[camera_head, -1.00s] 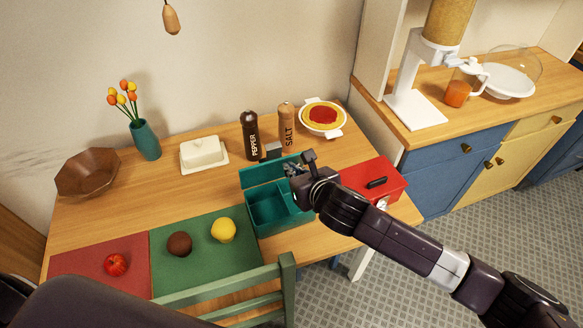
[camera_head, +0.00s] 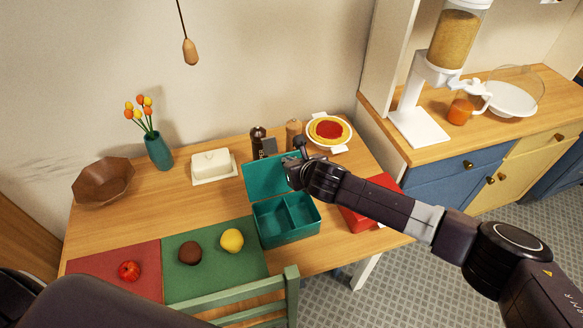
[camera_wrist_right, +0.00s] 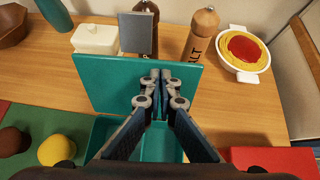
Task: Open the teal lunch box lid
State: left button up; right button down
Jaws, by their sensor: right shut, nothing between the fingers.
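The teal lunch box (camera_head: 287,228) stands on the table with its compartments showing empty. Its lid (camera_head: 268,178) stands raised at the back edge, roughly upright. My right gripper (camera_head: 297,155) is at the lid's upper right, shut and empty. In the right wrist view the shut fingertips of my right gripper (camera_wrist_right: 161,76) are in front of the inner face of the lid (camera_wrist_right: 110,88); whether they touch it I cannot tell. My left gripper does not show.
A green chair back (camera_head: 290,290) is in front.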

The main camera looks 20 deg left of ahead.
jog(key=shift+w+a+f, duration=0.1)
jog(key=shift+w+a, duration=0.25)
jog(key=shift+w, duration=0.15)
dwell(0.4)
